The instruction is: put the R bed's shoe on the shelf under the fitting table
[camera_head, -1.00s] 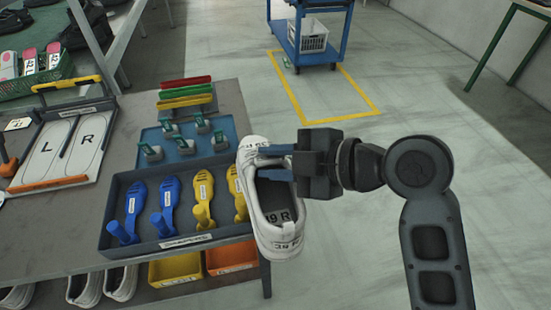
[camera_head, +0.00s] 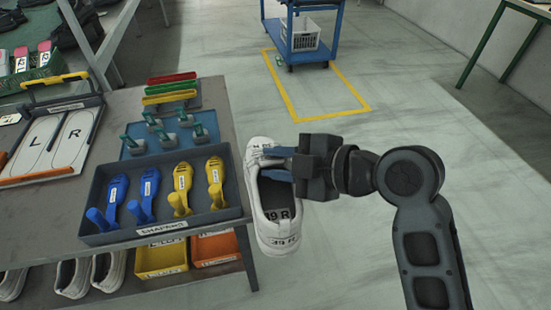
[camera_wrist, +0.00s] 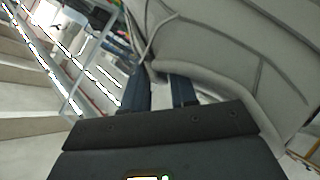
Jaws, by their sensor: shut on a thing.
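My gripper (camera_head: 284,163) is shut on a white shoe (camera_head: 272,232) marked 39 R. It grips the shoe by the side of its opening and holds it in the air just right of the fitting table's (camera_head: 148,257) right edge, toe away from me or toward me I cannot tell. In the wrist view the shoe (camera_wrist: 230,50) fills the upper right, close to the blue fingers (camera_wrist: 160,95). The R bed (camera_head: 76,138) on the table is empty. Under the table, white shoes (camera_head: 108,272) stand on the lower shelf at the left.
A dark tray (camera_head: 107,170) with blue and yellow shapers sits at the table's right end. A yellow bin (camera_head: 161,258) and an orange bin (camera_head: 214,247) stand below it. A blue cart (camera_head: 318,52) stands at the back. The floor to the right is clear.

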